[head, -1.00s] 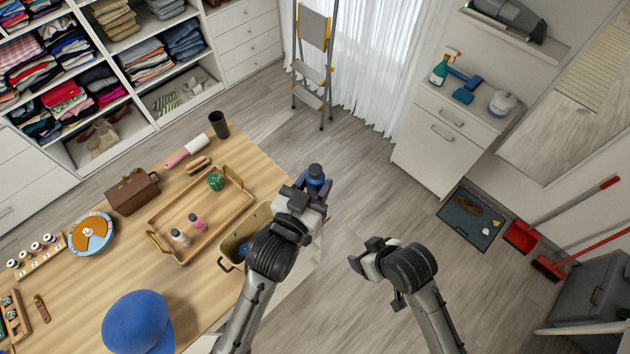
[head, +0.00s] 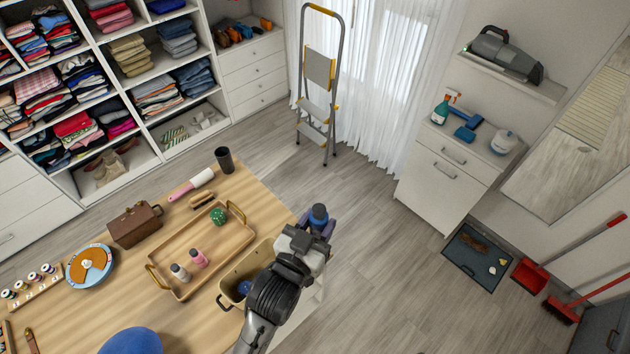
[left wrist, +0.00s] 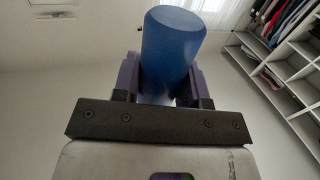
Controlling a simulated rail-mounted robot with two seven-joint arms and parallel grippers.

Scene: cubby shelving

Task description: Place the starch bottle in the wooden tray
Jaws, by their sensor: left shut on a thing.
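My left gripper (head: 316,228) is shut on a blue bottle (head: 319,212), held just past the right edge of the table. The bottle also shows in the left wrist view (left wrist: 172,50), standing between the purple fingers; no label is readable. The wooden tray (head: 165,286) lies on the table to the left of my gripper. Two small bottles, one white (head: 180,272) and one pink (head: 198,258), and a green ball (head: 218,216) are in the tray. My right gripper is out of view.
A tan bin (head: 228,299) with a blue item inside stands between the tray and my left arm. A brown box (head: 135,224), a lint roller (head: 191,184), a brush (head: 202,201) and a dark cup (head: 224,160) surround the tray. A stepladder (head: 318,90) stands beyond.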

